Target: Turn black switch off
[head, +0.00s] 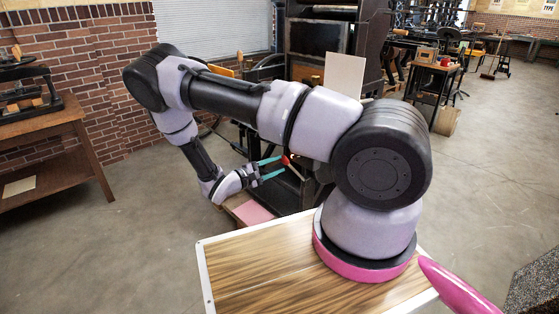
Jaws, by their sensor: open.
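My gripper (281,166) has teal fingers, spread open and pointing right at the side of a dark hand press (312,72). A small red tip or knob (286,160) shows right at the fingertips, with a pale bar slanting down from it. I cannot tell whether the fingers touch it or whether it lies between them. No black switch can be made out; the press is dark there and my arm covers part of it.
A pink sheet (251,212) lies on a low board below my gripper. A pale upright panel (344,76) stands on the press. A wooden table (48,182) with a small press is at left. Open concrete floor (130,235) lies between.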

